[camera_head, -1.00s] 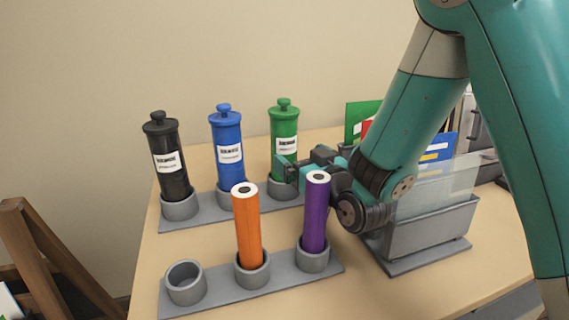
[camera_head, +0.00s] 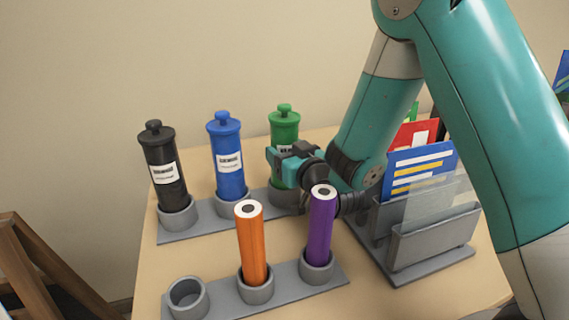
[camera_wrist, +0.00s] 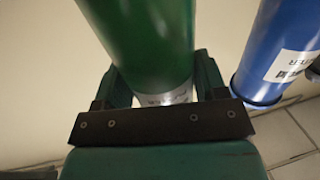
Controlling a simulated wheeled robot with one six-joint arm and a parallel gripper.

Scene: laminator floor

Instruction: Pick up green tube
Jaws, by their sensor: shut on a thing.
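The green tube (camera_head: 284,127) with a knobbed cap stands upright in the right-hand cup of the back grey rack (camera_head: 205,223) in the head view. My gripper (camera_head: 283,160) is shut on it around the label, from the front right. My gripper and wrist hide part of the tube's label and lower body. In the wrist view the green tube (camera_wrist: 150,50) fills the space between my gripper's two fingers (camera_wrist: 162,82). The tube's foot is hidden in the cup, so I cannot tell if it is lifted at all.
A blue tube (camera_head: 226,135) and a black tube (camera_head: 160,150) stand left of the green one. An orange tube (camera_head: 250,245) and a purple tube (camera_head: 321,228) stand in the front rack, beside an empty cup (camera_head: 188,297). A folder holder (camera_head: 432,243) is at the right.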

